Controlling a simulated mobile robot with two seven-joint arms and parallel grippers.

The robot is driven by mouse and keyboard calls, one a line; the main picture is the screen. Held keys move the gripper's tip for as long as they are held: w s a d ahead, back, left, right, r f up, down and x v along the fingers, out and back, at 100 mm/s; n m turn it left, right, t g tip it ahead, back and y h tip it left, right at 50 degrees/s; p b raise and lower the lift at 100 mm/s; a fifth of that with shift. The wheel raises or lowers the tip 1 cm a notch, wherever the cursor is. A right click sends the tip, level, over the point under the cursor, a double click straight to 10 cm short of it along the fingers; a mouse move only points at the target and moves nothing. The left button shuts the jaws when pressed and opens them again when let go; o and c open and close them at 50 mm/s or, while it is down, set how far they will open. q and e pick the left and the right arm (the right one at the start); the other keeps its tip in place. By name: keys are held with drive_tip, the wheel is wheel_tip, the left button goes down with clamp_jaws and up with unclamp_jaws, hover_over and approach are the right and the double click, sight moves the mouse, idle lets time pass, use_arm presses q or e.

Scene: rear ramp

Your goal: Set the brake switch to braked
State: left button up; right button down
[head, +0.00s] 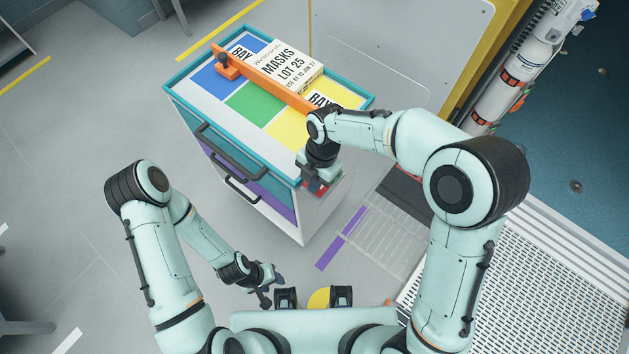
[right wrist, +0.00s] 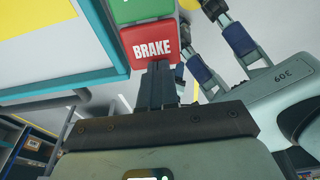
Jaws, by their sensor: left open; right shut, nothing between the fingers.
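The brake switch shows in the right wrist view as a green part above a red part (right wrist: 149,46) marked BRAKE. In the head view only a bit of its red (head: 318,188) shows at the cart's near right corner. My right gripper (head: 320,178) is shut and empty there. In the right wrist view its closed fingertips (right wrist: 159,66) are at the lower edge of the red part; I cannot tell whether they touch. Which way the switch is set is unclear. My left gripper (head: 268,287) is open and empty, low in front of the cart.
The cart (head: 180,101) has a teal rim, dark handles on its near side and coloured bays on top. An orange bar (head: 262,85) and a white masks box (head: 285,64) lie on top. Floor left of the cart is clear.

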idle(0.3)
drive_tip(key=f+t+h+b, duration=0.1)
drive_tip(key=s+a+f+t+h+b, duration=0.1)
drive_tip(key=b, duration=0.1)
drive_tip(key=shift+s+t, duration=0.25)
drive_tip(key=shift+t, duration=0.15)
use_arm(q)
drive_tip(key=f, duration=0.1)
drive_tip(key=s+f, duration=0.1)
drive_tip(key=f, duration=0.1)
drive_tip(key=shift+s+f, duration=0.35)
drive_tip(key=shift+s, duration=0.05)
use_arm(e)
drive_tip(key=shift+f, duration=0.15)
drive_tip(key=shift+a, duration=0.1)
use_arm(q)
drive_tip(key=shift+w+r+p, duration=0.25)
drive_tip(key=shift+r+p, duration=0.15)
drive_tip(key=shift+r, duration=0.15)
drive_tip(key=shift+w+r+p, duration=0.2)
drive_tip(key=shift+r+p, duration=0.2)
drive_tip(key=shift+r, duration=0.1)
use_arm(e)
wheel_tip(320, 180, up, 13)
drive_tip(key=s+a, duration=0.1)
drive_tip(key=shift+s+r, duration=0.2)
